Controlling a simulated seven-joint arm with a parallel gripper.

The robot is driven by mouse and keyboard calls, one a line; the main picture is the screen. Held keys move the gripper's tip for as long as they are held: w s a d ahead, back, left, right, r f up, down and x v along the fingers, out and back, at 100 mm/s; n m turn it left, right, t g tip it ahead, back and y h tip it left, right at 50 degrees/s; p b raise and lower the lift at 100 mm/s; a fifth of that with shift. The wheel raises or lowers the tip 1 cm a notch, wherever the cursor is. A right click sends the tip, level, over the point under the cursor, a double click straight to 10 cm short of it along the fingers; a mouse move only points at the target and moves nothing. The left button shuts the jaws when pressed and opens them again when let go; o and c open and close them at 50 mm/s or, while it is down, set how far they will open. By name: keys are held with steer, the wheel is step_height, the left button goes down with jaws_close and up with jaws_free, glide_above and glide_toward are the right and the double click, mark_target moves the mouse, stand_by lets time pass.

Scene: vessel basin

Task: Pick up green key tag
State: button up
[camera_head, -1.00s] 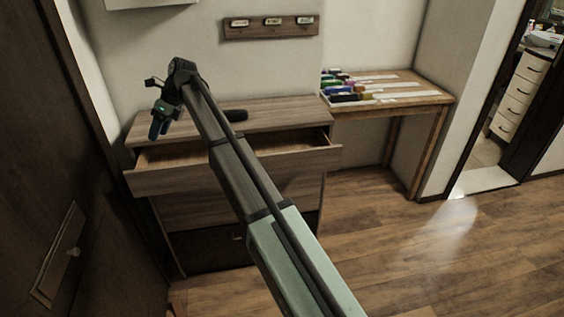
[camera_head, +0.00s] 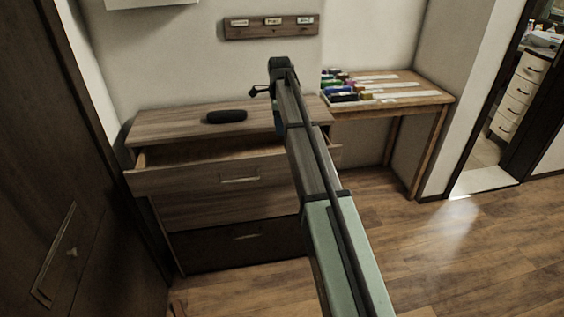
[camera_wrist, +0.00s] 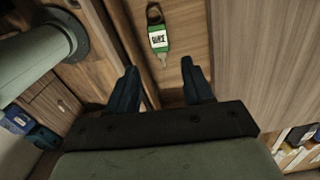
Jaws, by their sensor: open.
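The green key tag (camera_wrist: 158,38) shows in the wrist view, with a white label, a dark ring at its top and a small key below. It lies on a narrow wooden surface that looks like the inside of the open top drawer (camera_head: 205,180). My gripper (camera_wrist: 161,84) is open and empty, its two dark blue fingers apart. The tag lies beyond the fingertips, roughly centred between them, and is not touched. In the head view, my arm hides most of the gripper, and the tag cannot be seen.
A black oblong object (camera_head: 226,116) lies on the dresser top (camera_head: 165,122). A wooden side table (camera_head: 420,99) at the right holds several coloured items. A labelled rack (camera_head: 271,26) hangs on the wall above the dresser. The floor (camera_head: 440,240) at the right is clear.

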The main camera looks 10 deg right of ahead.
steer(key=f, duration=0.5)
steer(key=d+f, duration=0.1)
steer(key=f, duration=0.2)
steer(key=shift+s+f, duration=0.1)
steer(key=shift+f, duration=0.2)
steer(key=shift+s+f, duration=0.15)
steer(key=shift+f, duration=2.5)
steer(key=shift+c, duration=0.2)
steer(key=c, duration=0.8)
